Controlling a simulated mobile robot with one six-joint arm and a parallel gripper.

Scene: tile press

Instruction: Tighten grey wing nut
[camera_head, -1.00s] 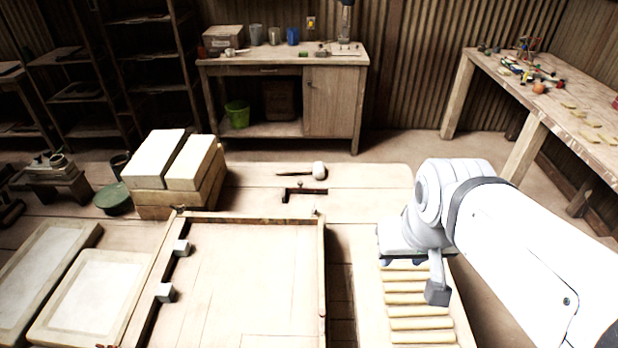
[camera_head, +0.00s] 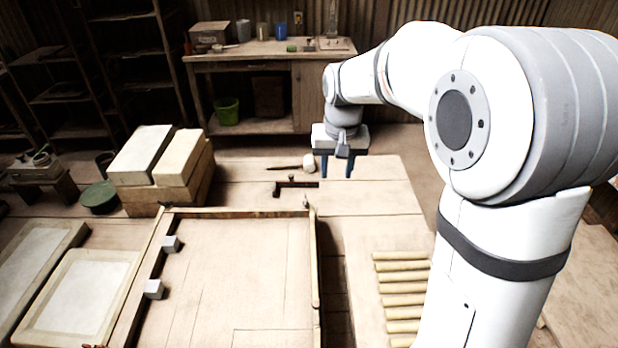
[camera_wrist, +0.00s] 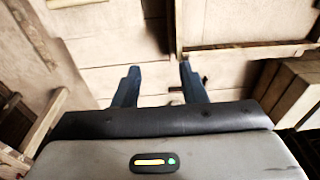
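I cannot make out a grey wing nut for certain. A small upright fitting (camera_head: 307,201) stands at the far right corner of the wooden frame (camera_head: 235,212); it is too small to identify. My gripper (camera_head: 337,168) hangs fingers-down over the far part of the work table, beyond and to the right of that corner. In the wrist view its two blue fingers (camera_wrist: 160,68) are apart with nothing held between them. The frame's corner also shows in the wrist view (camera_wrist: 240,50), ahead of the fingers.
A dark L-shaped piece (camera_head: 297,185) and a mallet (camera_head: 308,163) lie just left of my gripper. Stacked pale blocks (camera_head: 178,157) stand at the table's far left. Several yellowish rods (camera_head: 402,299) lie at the right. The frame's inside is clear.

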